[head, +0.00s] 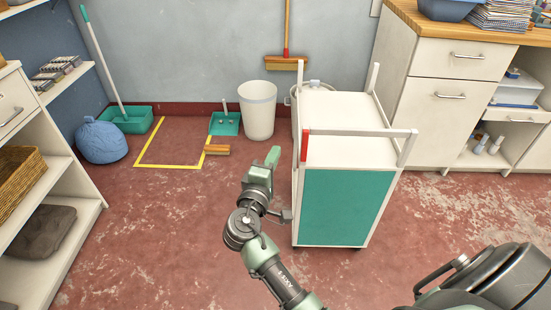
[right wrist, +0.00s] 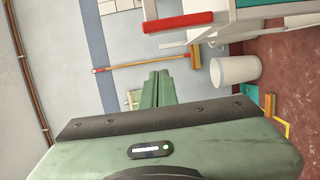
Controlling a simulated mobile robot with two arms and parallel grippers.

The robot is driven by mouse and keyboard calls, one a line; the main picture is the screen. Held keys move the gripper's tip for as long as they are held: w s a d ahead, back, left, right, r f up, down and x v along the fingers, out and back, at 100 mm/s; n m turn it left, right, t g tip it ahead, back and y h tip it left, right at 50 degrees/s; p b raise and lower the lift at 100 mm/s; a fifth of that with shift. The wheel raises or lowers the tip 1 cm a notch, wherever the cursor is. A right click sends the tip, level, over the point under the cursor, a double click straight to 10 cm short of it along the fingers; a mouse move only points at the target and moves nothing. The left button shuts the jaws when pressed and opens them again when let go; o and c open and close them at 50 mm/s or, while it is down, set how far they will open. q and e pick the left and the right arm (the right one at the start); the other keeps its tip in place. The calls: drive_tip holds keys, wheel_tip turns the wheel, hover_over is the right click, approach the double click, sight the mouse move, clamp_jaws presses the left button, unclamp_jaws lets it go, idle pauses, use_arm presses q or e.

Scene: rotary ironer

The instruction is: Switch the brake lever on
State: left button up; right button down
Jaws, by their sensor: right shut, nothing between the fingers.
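A white trolley (head: 342,120) with a teal front panel (head: 341,207) stands in the middle of the head view. A short red bar (head: 304,145), which looks like the brake lever, is upright at its front left corner. In the right wrist view the red bar (right wrist: 178,21) shows at the top, on the trolley's white frame (right wrist: 224,30). My right gripper (head: 273,156) is just left of the red bar and apart from it. Its fingers (right wrist: 157,87) are together with nothing between them. My left gripper is not in view.
A yellow floor outline (head: 141,151) lies left of the trolley. A white bin (head: 258,112), teal dustpan (head: 226,125) and brush (head: 216,150) are behind my gripper. A cabinet (head: 447,93) stands right, a shelf unit (head: 84,185) left. Red floor is open front left.

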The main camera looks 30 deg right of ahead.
sight(305, 146)
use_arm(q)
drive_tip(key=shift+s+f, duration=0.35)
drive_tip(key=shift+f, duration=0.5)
use_arm(e)
drive_tip(key=w+d, duration=0.2)
drive_tip(key=d, duration=0.6)
drive_tip(key=shift+w, duration=0.2)
